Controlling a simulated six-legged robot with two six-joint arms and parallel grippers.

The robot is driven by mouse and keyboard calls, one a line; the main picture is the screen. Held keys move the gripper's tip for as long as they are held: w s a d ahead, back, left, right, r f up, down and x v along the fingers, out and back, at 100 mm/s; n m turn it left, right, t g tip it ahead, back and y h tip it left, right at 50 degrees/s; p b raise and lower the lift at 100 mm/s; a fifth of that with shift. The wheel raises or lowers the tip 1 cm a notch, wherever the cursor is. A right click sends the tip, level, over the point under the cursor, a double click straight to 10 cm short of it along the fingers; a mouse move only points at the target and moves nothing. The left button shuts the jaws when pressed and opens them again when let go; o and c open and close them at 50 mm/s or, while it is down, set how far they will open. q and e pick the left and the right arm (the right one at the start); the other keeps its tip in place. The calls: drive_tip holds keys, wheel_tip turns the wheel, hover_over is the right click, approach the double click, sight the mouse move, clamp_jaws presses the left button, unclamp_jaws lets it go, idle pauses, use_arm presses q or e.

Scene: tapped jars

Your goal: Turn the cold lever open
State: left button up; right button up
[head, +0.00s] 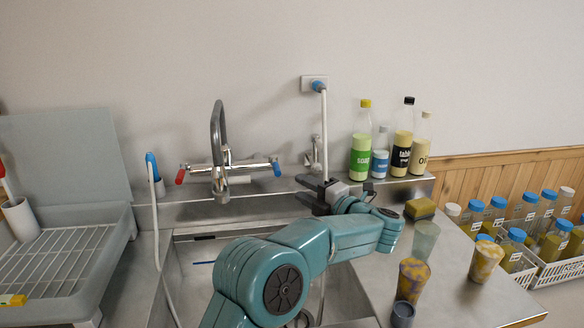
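The mixer tap (220,172) stands behind the sink, with a dark curved spout. The cold lever (277,169), with a blue end, sticks out on the tap's right side. The hot lever (180,177), with a red end, is on its left side. My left gripper (300,188) is to the right of the cold lever and slightly lower in the picture. Its two dark fingers point left with a gap between them, open and empty. It looks apart from the lever. My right gripper is out of view.
The sink (190,255) lies under my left arm. A white hose with a blue end (152,162) stands left of the tap. Bottles (361,150) line the back right ledge. Cups (425,240), a yellow-green sponge (420,208) and jar crates (560,268) are at right. A dish rack (60,262) is at left.

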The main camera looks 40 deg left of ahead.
sight(279, 176)
use_arm(q)
drive_tip(key=a, duration=0.1)
drive_tip(key=a+p, duration=0.1)
drive_tip(key=a, duration=0.2)
drive_tip(key=shift+w, duration=0.35)
drive_tip(key=shift+a+r+p, duration=0.1)
drive_tip(key=shift+a+p, duration=0.45)
drive_tip(key=shift+a, duration=0.5)
drive_tip(key=shift+w+a+p, duration=0.15)
drive_tip(key=shift+a+p, duration=0.15)
drive_tip(key=shift+a, duration=0.45)
drive_tip(key=shift+a, duration=0.15)
drive_tip(key=shift+a, duration=0.2)
